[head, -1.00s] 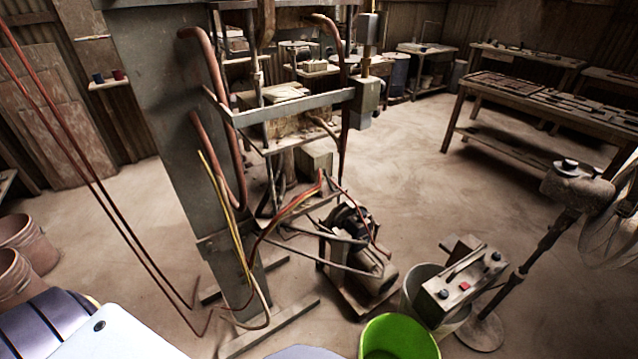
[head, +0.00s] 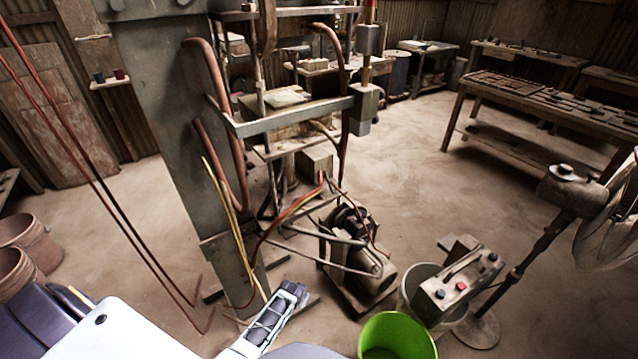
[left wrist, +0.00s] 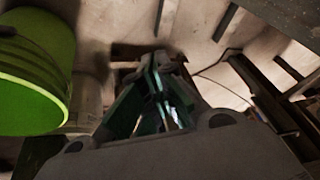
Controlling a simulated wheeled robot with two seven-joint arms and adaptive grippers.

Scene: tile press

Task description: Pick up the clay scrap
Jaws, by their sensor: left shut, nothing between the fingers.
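I cannot make out a clay scrap in either view. My left gripper (head: 297,289) is low in front of the press, left of the green bucket (head: 398,338). In the left wrist view its fingers (left wrist: 156,62) are together with nothing between them, and the green bucket (left wrist: 38,75) is at the left. The bucket's inside is only partly visible in the head view. My right gripper is not in view.
The tall grey press (head: 165,110), with hoses and cables, stands ahead. A pump motor (head: 372,268), a control box (head: 458,288) and a pedestal fan (head: 570,190) stand to the right. A long table (head: 540,105) is farther right. Floor between is open.

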